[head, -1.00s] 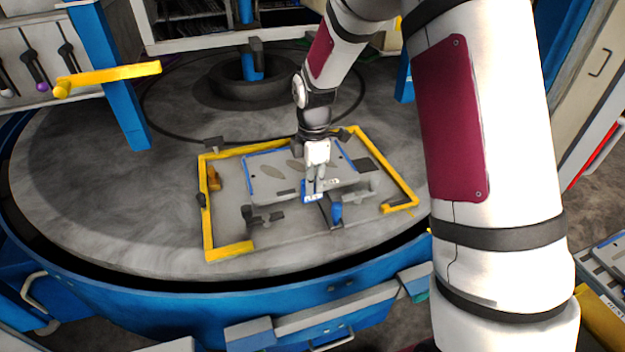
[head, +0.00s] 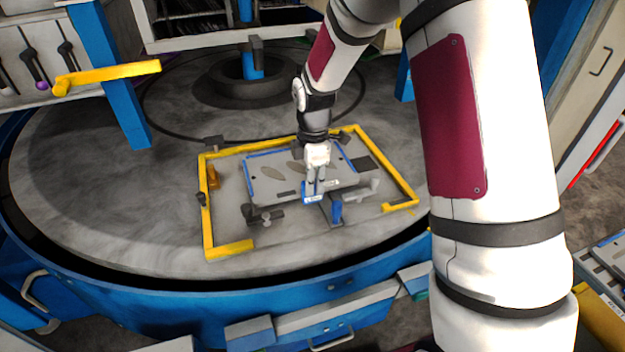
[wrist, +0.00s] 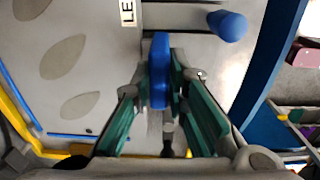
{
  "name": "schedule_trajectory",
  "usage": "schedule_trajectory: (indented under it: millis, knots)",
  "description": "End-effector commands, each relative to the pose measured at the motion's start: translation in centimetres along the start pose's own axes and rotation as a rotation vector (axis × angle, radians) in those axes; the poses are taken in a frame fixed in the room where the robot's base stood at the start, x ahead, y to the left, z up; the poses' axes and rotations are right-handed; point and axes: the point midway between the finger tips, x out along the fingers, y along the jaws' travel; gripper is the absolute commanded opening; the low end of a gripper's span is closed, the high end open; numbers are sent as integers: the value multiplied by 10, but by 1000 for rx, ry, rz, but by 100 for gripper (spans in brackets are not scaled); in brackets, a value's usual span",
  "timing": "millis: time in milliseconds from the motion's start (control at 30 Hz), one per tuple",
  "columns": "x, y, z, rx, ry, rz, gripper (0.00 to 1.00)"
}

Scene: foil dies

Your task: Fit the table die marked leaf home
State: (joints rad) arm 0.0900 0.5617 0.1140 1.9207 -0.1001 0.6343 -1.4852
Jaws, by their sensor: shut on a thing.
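The leaf die (head: 275,185) is a grey plate with dark leaf shapes and blue edge strips. It lies inside the yellow corner frame on the round table, and whether it is fully seated I cannot tell. In the wrist view the die (wrist: 100,50) fills the upper left, with leaf shapes and a partly cut-off label (wrist: 127,12) reading "LE". My gripper (head: 314,188) is at the die's front edge, pointing down. In the wrist view its green fingers (wrist: 165,95) are shut on a blue grip (wrist: 160,60) at that edge.
The yellow frame (head: 207,225) surrounds the die on the round grey table (head: 90,200). A blue knob (head: 336,210) stands just right of my gripper, and a dark clamp (head: 262,214) lies front left. A blue post (head: 105,70) with a yellow arm stands at left. The table's left side is clear.

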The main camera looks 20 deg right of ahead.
Motion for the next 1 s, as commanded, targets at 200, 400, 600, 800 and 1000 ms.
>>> schedule_trajectory:
  millis: [200, 400, 600, 800, 1000]
  knots:
    - [3, 1, 0, 0, 0, 5, 0]
    - [7, 1, 0, 1, 0, 5, 0]
    - [11, 1, 0, 1, 0, 5, 0]
    - [15, 1, 0, 0, 0, 5, 0]
    - [19, 1, 0, 0, 0, 5, 0]
